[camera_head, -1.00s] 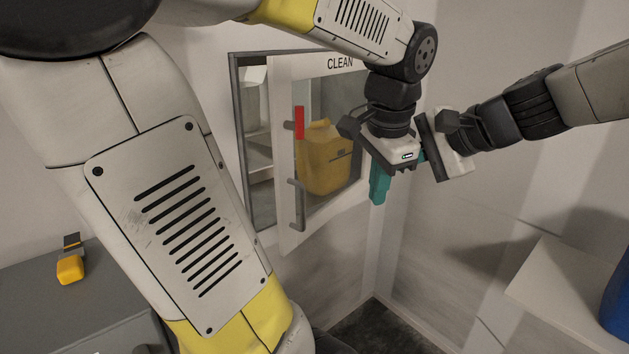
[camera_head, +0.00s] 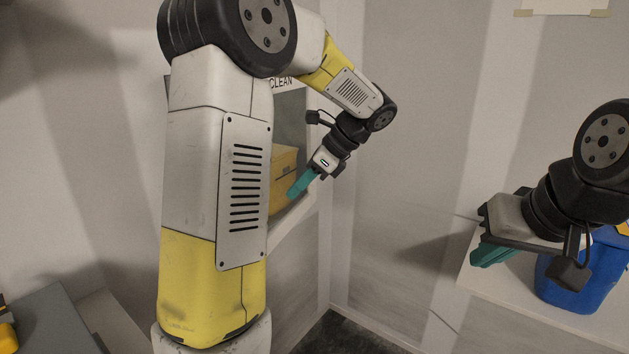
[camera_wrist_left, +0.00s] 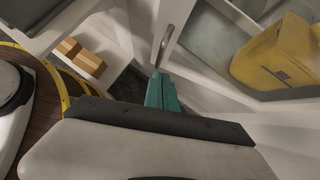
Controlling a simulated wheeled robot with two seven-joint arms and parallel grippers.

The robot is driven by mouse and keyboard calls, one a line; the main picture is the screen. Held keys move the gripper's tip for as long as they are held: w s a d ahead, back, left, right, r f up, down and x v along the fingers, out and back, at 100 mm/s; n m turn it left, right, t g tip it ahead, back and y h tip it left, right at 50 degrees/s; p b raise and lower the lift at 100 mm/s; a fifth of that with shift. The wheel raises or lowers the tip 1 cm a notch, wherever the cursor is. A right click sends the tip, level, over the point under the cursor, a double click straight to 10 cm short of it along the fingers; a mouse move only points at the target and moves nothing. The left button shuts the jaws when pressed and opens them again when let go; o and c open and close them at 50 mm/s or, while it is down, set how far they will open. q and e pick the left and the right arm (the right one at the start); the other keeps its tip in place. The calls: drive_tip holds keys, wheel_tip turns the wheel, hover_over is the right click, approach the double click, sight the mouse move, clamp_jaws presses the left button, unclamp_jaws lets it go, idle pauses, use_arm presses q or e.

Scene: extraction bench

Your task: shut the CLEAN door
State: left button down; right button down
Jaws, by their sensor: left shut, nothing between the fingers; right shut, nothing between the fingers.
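The CLEAN door (camera_head: 292,226) has a pale frame and a window. In the head view my left arm covers its left side and handle, so how far it stands open cannot be told there. In the left wrist view the door (camera_wrist_left: 205,82) shows with its grey bar handle (camera_wrist_left: 163,45). My left gripper (camera_head: 300,187) is shut and empty, its teal fingers in front of the window. In the left wrist view its fingertips appear close to the handle's lower end; contact cannot be told. My right gripper (camera_head: 493,256) is shut and empty at the right, well away from the door.
A yellow container (camera_head: 283,165) is seen through the door's window. A blue drum (camera_head: 580,285) and a pale ledge (camera_head: 490,285) are at the right, near my right gripper. A grey bench (camera_head: 45,325) is at the lower left. Wall fills the space between the grippers.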

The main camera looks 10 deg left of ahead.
use_arm(q)
drive_tip(key=a+f, duration=0.4)
drive_tip(key=a, duration=0.3)
drive_tip(key=shift+s+f, duration=0.2)
drive_tip(key=shift+f, duration=0.1)
